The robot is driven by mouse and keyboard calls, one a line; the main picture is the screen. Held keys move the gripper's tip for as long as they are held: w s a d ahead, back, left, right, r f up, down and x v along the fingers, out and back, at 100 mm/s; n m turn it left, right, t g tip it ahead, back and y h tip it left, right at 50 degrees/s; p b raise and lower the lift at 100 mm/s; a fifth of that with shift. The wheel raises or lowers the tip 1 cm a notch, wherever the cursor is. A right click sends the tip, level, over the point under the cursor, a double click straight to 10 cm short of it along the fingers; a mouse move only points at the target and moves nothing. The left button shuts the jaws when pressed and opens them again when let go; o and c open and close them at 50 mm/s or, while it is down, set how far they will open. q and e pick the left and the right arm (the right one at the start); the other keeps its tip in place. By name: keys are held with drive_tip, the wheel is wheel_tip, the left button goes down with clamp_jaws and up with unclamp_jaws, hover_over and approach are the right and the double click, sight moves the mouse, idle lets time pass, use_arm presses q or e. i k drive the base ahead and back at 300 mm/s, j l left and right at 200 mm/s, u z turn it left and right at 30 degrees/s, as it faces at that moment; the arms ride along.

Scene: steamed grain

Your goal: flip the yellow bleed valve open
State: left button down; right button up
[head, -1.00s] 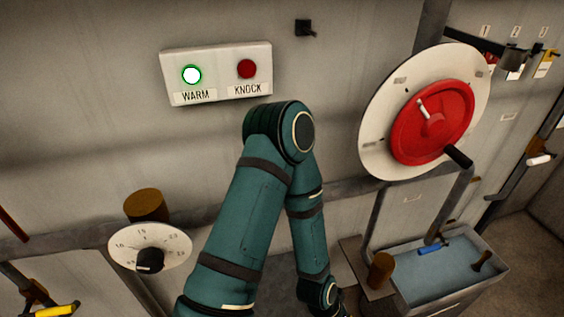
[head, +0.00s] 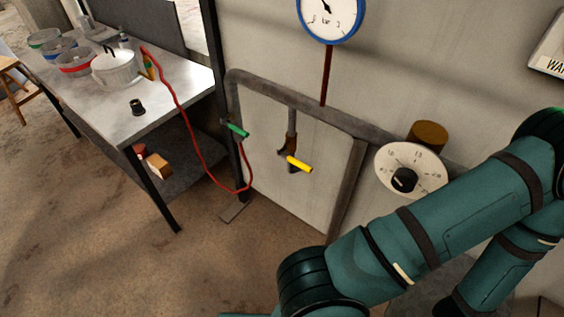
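The yellow bleed valve handle (head: 299,164) shows in the head view, left of my arm. It is a short yellow lever, sloping down to the right, on a brown fitting below a vertical grey pipe. The fitting sits in front of the pale wall panel. One of my teal arms crosses the lower right of the view, with its elbow at the right edge. Nothing touches the yellow handle. Neither gripper is in view.
A green lever (head: 237,130) sits left of the yellow one, near a red hose (head: 190,130). A blue-rimmed gauge (head: 330,17) is above. A numbered white dial (head: 411,172) is to the right. A metal table (head: 170,100) with pots stands at left. The floor before the panel looks clear.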

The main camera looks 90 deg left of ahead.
sight(303, 167)
drive_tip(key=k+u, duration=0.2)
drive_tip(key=u, duration=2.6)
drive_tip(key=k+l+u, duration=0.25)
drive_tip(key=l+u, duration=0.3)
drive_tip(key=l, duration=0.2)
drive_tip(key=i+l, duration=0.2)
drive_tip(key=l, duration=0.15)
drive_tip(key=k+j, duration=0.2)
drive_tip(key=i+j+u, duration=0.1)
drive_tip(key=i+j, duration=0.7)
